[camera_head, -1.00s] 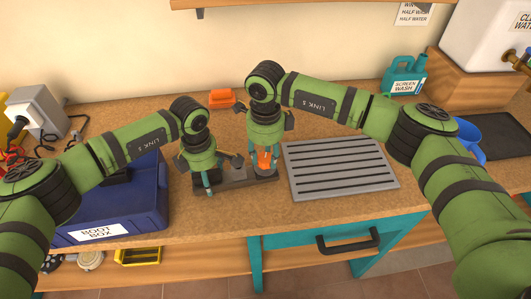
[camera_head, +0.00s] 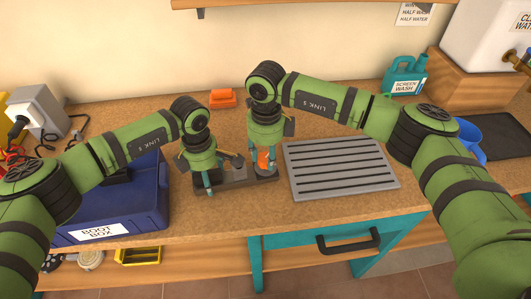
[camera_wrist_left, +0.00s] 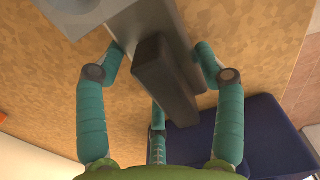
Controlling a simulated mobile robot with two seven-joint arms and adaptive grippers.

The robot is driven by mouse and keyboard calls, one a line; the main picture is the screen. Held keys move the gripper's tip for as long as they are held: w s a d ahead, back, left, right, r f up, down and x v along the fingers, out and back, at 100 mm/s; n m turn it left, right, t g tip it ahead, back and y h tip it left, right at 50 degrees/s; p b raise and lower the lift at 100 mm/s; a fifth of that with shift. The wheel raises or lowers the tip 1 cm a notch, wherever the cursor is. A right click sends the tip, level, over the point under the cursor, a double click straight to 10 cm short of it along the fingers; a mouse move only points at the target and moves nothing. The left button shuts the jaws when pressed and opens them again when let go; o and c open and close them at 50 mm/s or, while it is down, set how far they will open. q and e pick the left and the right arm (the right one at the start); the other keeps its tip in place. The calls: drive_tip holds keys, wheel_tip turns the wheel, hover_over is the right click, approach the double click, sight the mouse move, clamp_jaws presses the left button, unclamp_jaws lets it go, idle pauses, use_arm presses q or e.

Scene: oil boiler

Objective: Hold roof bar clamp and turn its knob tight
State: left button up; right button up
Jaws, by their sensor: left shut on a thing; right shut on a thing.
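The roof bar clamp (camera_head: 236,179) is a dark grey piece lying on the worktop in front of the wall. Its orange knob (camera_head: 263,160) stands upright at its right end. My left gripper (camera_head: 208,186) points down at the clamp's left part and is shut on its grey body. The left wrist view shows the clamp's long grey body (camera_wrist_left: 165,80) between the fingers of my left gripper (camera_wrist_left: 160,60). My right gripper (camera_head: 264,167) points straight down and is shut on the orange knob. Its fingers partly hide the knob.
A grey slotted tray (camera_head: 340,168) lies close to the right of the clamp. The blue boot box (camera_head: 120,212) stands close on the left. An orange block (camera_head: 221,98) lies behind the arms. A teal screen wash can (camera_head: 405,76) stands at the back right. Bare worktop (camera_head: 235,217) lies in front.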

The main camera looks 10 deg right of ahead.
sight(266, 159)
use_arm(q)
drive_tip(key=shift+a+f, duration=0.2)
drive_tip(key=shift+a, duration=0.2)
use_arm(e)
drive_tip(key=m, duration=0.4)
drive_tip(key=shift+s+d+f+m, duration=0.1)
drive_tip(key=shift+d+f+m, duration=0.1)
drive_tip(key=shift+d+m, duration=0.1)
drive_tip(key=shift+s+a+m, duration=0.1)
drive_tip(key=shift+a+m, duration=0.05)
drive_tip(key=shift+m, duration=1.85)
drive_tip(key=shift+s+a+f, duration=0.1)
drive_tip(key=o, duration=1.2)
drive_tip(key=shift+c, duration=0.2)
use_arm(q)
drive_tip(key=shift+d, duration=0.1)
use_arm(e)
drive_tip(key=shift+r, duration=0.3)
use_arm(q)
drive_tip(key=shift+d, duration=0.1)
use_arm(e)
drive_tip(key=shift+a+r, duration=0.1)
drive_tip(key=shift+r, duration=0.2)
use_arm(q)
drive_tip(key=shift+d+r, duration=0.1)
drive_tip(key=shift+d, duration=0.05)
use_arm(e)
wheel_tip(266, 159, up, 11)
